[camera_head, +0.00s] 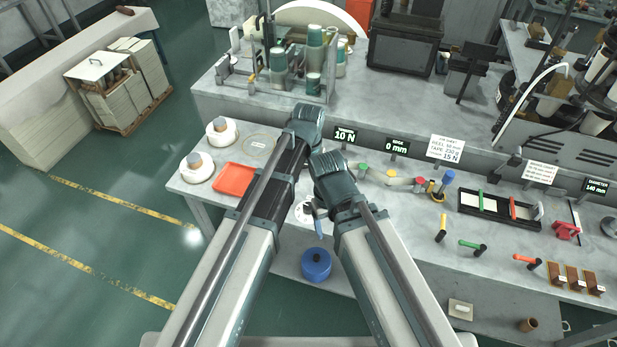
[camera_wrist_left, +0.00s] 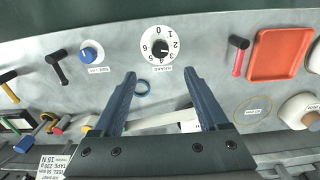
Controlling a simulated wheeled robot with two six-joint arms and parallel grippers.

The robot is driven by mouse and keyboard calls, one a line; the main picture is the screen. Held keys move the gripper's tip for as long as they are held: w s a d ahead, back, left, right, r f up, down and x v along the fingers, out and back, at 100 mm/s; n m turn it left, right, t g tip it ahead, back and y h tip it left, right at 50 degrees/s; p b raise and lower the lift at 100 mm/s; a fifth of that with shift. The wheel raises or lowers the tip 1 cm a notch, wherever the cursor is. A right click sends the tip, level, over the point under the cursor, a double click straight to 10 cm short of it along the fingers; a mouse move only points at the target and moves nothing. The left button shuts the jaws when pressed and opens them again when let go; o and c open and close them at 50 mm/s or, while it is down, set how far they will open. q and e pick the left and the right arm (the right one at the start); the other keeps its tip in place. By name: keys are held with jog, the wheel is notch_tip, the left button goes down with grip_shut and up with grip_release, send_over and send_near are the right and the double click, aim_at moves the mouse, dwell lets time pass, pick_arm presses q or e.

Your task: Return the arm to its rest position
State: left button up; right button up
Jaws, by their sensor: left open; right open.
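My left gripper (camera_head: 307,122) is the higher one in the head view, stretched over the workbench (camera_head: 225,158). In the left wrist view its two blue fingers (camera_wrist_left: 160,85) stand apart with nothing gripped between them. A blue ring (camera_wrist_left: 141,87) and a white strip (camera_wrist_left: 160,122) lie on the bench below them. My right gripper (camera_head: 331,172) is lower and just right of the left one in the head view, over the bench. Its fingertips are hard to make out, and I see nothing held in it. The two arms run close together and hide part of the bench.
An orange tray (camera_head: 234,179) and white round holders (camera_head: 197,168) are at left. A numbered dial (camera_wrist_left: 160,46) and blue knob (camera_wrist_left: 91,53) are near the left gripper. A blue round pot (camera_head: 316,264) sits near the right arm. Levers (camera_head: 441,228) and signs (camera_head: 446,149) fill the right side.

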pick_arm(q)
jog(key=shift+s, duration=0.1)
jog(key=s+a+f+b, duration=0.1)
jog(key=s+a, duration=0.2)
jog(key=s, duration=0.5)
jog(key=s+a+f+y+b, duration=0.1)
jog(key=s+a+f+b, duration=0.1)
jog(key=s, duration=0.5)
jog(key=shift+s+a, duration=0.4)
dwell(2.0)
